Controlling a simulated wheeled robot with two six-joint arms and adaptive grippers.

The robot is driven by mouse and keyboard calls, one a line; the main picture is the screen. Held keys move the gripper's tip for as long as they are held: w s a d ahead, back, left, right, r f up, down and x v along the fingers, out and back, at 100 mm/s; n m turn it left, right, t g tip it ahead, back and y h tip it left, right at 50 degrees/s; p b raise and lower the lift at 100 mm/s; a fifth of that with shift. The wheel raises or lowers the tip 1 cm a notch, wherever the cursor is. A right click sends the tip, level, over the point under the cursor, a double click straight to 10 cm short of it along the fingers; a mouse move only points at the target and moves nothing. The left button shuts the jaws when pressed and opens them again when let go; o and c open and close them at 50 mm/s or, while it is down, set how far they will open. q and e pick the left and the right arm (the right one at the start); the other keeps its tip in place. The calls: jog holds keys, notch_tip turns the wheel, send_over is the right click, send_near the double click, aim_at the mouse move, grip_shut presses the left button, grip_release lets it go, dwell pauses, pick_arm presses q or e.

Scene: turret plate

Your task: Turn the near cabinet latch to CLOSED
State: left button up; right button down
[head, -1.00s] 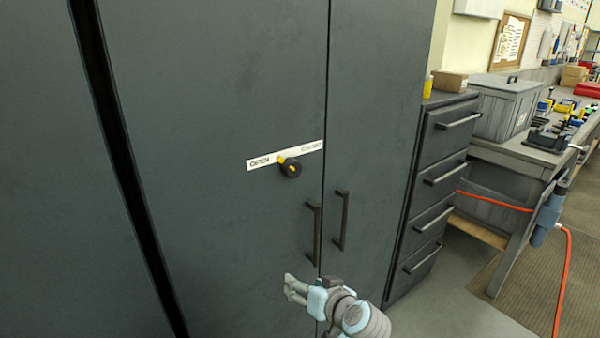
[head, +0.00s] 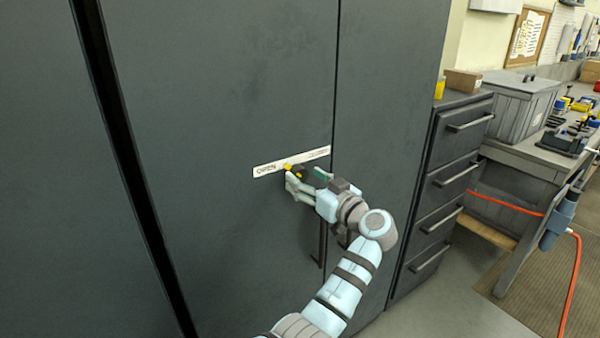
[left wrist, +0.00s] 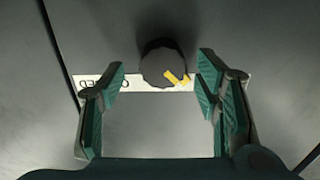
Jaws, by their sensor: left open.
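The near cabinet latch is a round black knob (head: 297,169) with a yellow pointer, on the dark cabinet door. It also shows in the left wrist view (left wrist: 160,60). Its pointer (left wrist: 177,79) lies on the OPEN side of the white label strip (head: 268,171). My left gripper (head: 306,178) is open at the knob, partly covering it in the head view. In the left wrist view the knob sits between the spread fingers (left wrist: 161,78), with gaps on both sides; I see no contact. CLOSED on the strip is partly hidden by a finger. My right gripper is not in view.
Dark door handles (head: 322,245) are below the knob, partly hidden by my left arm. A drawer unit (head: 445,165) stands right of the cabinet. A workbench with a grey bin (head: 520,108) is farther right, with an orange cable (head: 572,270). The door left of the knob is clear.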

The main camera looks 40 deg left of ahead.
pick_arm(q)
jog(key=shift+s+a, duration=0.1)
jog(key=shift+s, duration=0.05)
jog(key=c, duration=1.2)
